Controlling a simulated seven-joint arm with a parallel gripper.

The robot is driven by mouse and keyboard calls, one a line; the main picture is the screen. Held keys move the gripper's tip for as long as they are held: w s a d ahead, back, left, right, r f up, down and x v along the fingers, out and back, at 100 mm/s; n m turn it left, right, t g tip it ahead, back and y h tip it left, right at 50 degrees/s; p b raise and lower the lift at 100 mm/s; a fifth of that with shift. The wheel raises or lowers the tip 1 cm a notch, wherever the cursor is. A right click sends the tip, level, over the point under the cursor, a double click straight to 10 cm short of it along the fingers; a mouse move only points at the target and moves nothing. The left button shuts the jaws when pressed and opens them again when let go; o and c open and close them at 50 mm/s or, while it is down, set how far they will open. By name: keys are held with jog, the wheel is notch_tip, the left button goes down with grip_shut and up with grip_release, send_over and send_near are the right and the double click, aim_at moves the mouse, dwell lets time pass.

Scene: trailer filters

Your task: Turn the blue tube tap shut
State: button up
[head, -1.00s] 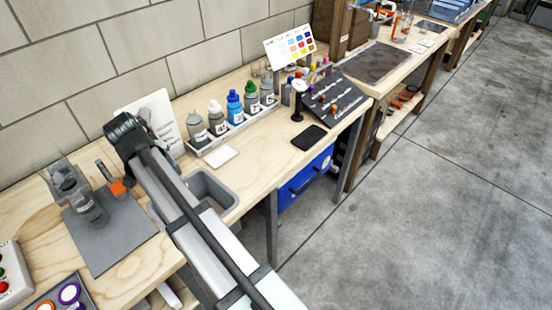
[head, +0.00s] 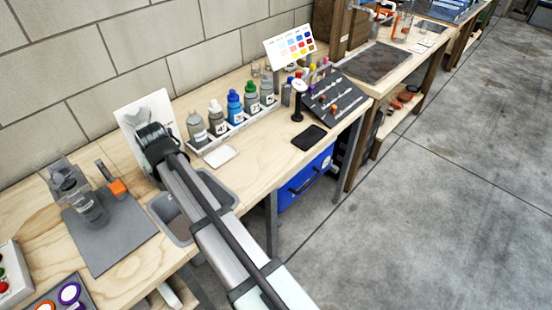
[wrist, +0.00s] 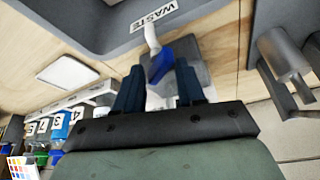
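The blue tube tap (wrist: 159,63) shows in the wrist view as a blue handle on a white stem, by the grey basin labelled WASTE. My gripper (wrist: 159,66) has its two dark blue fingers apart, one on each side of the blue handle. The handle lies between or just beyond the fingertips; I cannot tell whether either finger touches it. In the head view my wrist and arm hide the tap and the fingertips.
The grey waste basin (head: 232,190) is sunk in the wooden bench. A rack of several bottles (head: 236,126) and a white pad (head: 221,157) are to the right. A grey mat (head: 120,240) with a clear vessel (head: 91,209) and an orange-ended part (head: 118,187) are left.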

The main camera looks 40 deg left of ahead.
jog(key=n+g, duration=0.1)
jog(key=n, duration=0.2)
jog(key=shift+w+n, duration=0.15)
jog(key=shift+n, duration=0.15)
jog(key=d+v, duration=0.1)
jog(key=v, duration=1.3)
jog(key=w+d+f+m, duration=0.1)
jog(key=w+d+f, duration=0.3)
jog(key=w, duration=0.4)
jog(key=w+d+f+m+h, duration=0.1)
jog(key=w+d+f, duration=0.3)
jog(key=w, duration=0.5)
jog(key=w+d+f+m, duration=0.3)
jog(key=w+d+f, duration=0.2)
jog(key=w, duration=0.3)
jog(key=shift+w+d+t, duration=0.35)
jog(key=shift+d+t, duration=0.05)
jog(key=shift+d, duration=0.15)
